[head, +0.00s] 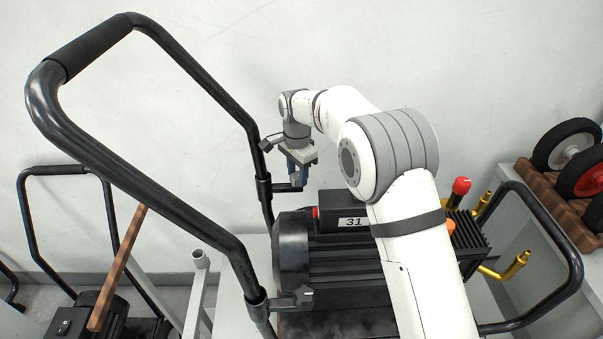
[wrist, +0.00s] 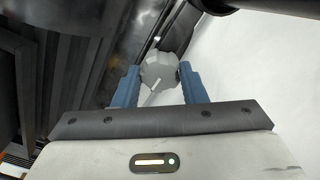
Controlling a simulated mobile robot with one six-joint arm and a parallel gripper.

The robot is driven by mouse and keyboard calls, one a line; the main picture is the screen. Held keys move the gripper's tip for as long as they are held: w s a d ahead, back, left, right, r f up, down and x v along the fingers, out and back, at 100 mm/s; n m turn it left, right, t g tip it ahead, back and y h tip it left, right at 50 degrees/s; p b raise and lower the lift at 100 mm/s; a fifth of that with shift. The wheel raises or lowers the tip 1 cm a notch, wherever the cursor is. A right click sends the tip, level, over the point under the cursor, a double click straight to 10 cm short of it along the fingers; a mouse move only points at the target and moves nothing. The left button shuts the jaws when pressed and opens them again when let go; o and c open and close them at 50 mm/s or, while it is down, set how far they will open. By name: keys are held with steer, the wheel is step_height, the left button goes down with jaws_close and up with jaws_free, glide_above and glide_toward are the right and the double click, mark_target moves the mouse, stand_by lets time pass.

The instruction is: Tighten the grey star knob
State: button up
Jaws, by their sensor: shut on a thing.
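The grey star knob (wrist: 158,66) sits between the two blue fingers of my gripper (wrist: 158,76) in the wrist view, with a finger against each side of it. In the head view my gripper (head: 299,179) points down at the far side of the black tubular handle (head: 190,68), beside its clamp. The fingers largely hide the knob there. A second grey knob (head: 303,296) is on the near handle clamp, clear of my gripper.
A black motor unit (head: 335,262) with a box marked 31 (head: 345,212) lies below and right of my gripper. A red knob (head: 461,186) and brass fittings (head: 517,264) stand at its right end. A white wall (head: 230,60) is behind.

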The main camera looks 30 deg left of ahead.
mark_target(298, 175)
steer(key=o, duration=1)
steer(key=shift+w, duration=0.2)
steer(key=shift+c, duration=0.2)
steer(key=shift+o, duration=0.2)
steer(key=shift+r+b, duration=0.4)
steer(key=shift+r, duration=3.5)
